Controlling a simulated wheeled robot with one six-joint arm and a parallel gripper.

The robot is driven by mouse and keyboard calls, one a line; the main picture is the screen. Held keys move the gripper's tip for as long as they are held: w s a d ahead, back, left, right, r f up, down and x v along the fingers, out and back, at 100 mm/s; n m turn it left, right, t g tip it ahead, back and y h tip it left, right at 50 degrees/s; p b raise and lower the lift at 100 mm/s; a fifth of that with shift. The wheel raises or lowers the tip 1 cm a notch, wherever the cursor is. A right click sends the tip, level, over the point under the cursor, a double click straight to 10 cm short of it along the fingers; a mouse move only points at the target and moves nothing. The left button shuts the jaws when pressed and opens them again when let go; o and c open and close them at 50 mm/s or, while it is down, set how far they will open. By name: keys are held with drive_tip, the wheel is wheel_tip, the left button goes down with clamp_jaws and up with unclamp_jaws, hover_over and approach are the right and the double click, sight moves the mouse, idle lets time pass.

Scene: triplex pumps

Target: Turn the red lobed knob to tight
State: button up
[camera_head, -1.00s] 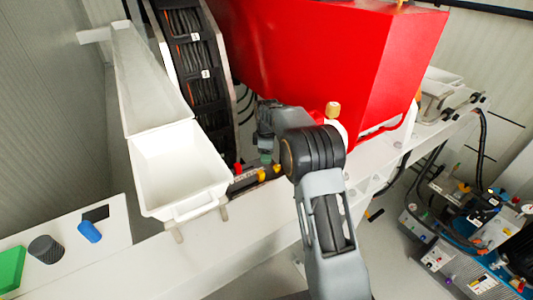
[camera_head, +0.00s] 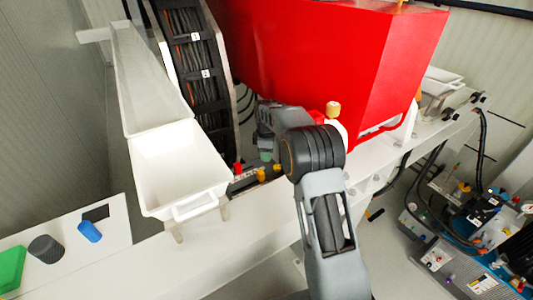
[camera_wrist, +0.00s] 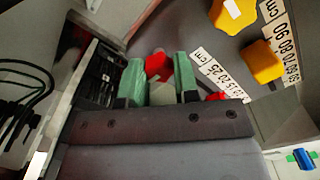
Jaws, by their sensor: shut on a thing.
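The red lobed knob (camera_wrist: 157,66) shows between the two green fingertips of my gripper (camera_wrist: 160,78) in the wrist view. The fingers stand apart by the knob's width and are shut on it. Part of the knob is hidden by the fingers, and its tightness cannot be read. In the head view my gripper (camera_head: 265,156) is small and mostly hidden behind my arm, low beside the red housing. A red knob (camera_head: 238,168) shows to the left of it there; I cannot tell if it is the held one.
Yellow lobed knobs (camera_wrist: 262,62) and white number scales (camera_wrist: 280,40) lie to the right in the wrist view, with another red piece (camera_wrist: 216,97) close to the right finger. A white chute (camera_head: 178,165) stands left and a large red housing (camera_head: 320,60) behind.

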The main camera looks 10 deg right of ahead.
drive_tip(key=m, duration=0.4)
drive_tip(key=shift+m, duration=0.3)
drive_tip(key=m, duration=0.4)
drive_tip(key=shift+p, duration=0.4)
drive_tip(key=m, duration=0.4)
drive_tip(key=shift+m, duration=2.4)
drive_tip(key=shift+w+m, duration=0.1)
drive_tip(key=shift+m, duration=0.2)
drive_tip(key=o, duration=0.9)
wheel_tip(320, 180, up, 14)
drive_tip(key=shift+f, duration=0.1)
